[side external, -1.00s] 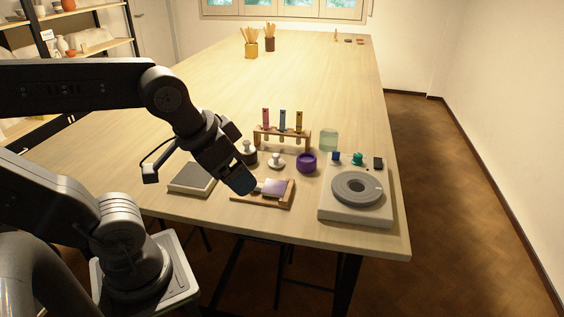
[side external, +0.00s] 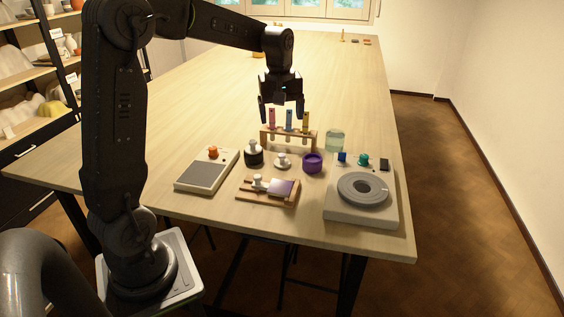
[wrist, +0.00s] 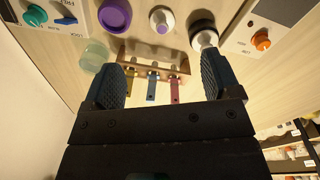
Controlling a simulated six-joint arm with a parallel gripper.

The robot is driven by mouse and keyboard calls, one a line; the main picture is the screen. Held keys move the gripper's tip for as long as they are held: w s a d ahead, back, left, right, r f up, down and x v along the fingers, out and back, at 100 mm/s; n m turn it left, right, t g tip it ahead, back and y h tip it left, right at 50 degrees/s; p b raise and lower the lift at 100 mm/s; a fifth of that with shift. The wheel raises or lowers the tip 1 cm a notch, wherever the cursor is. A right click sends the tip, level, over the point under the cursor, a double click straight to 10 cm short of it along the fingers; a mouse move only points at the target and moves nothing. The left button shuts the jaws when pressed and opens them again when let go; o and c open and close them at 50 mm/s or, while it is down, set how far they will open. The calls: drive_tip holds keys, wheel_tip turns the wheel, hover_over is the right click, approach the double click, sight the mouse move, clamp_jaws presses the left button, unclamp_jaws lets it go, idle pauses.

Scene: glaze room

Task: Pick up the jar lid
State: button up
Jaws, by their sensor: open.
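The jar lid looks to be the pale disc with a round knob (side external: 282,161) lying flat on the table between a dark jar-like piece with a pale knob (side external: 254,153) and a purple pot (side external: 312,163). In the wrist view the lid (wrist: 162,18) is near the top, beside the purple pot (wrist: 115,14). My gripper (side external: 281,110) is open and empty, pointing down above the tube rack, higher and farther back than the lid. In the wrist view its two fingers (wrist: 158,80) stand wide apart with the rack's tubes showing between them.
A wooden rack (side external: 272,133) holds three coloured tubes. A wooden board (side external: 250,198) carries a pale-knobbed piece and a purple-tinted plate. A grey-topped device (side external: 200,175) is at left, a round-plate device (side external: 335,210) at right, a greenish jar (side external: 335,140) behind it. The table behind is mostly clear.

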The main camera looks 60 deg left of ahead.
sight(282, 155)
drive_tip(key=a+f, duration=0.1)
drive_tip(key=f, duration=0.2)
drive_tip(key=w+a+f+n, duration=0.1)
drive_tip(key=f, duration=0.3)
drive_tip(key=a+f+n, duration=0.1)
drive_tip(key=f, duration=0.2)
drive_tip(key=shift+w+a+f+g, duration=0.2)
drive_tip(key=shift+w+a+g, duration=0.1)
drive_tip(key=shift+a, duration=0.05)
drive_tip(key=shift+w+f, duration=0.2)
drive_tip(key=shift+f, duration=1.25)
drive_tip(key=shift+w+f, duration=0.15)
drive_tip(key=shift+f, duration=1.25)
drive_tip(key=shift+c, duration=0.3)
drive_tip(key=c, duration=0.9)
drive_tip(key=shift+r, duration=0.15)
drive_tip(key=shift+c, duration=0.2)
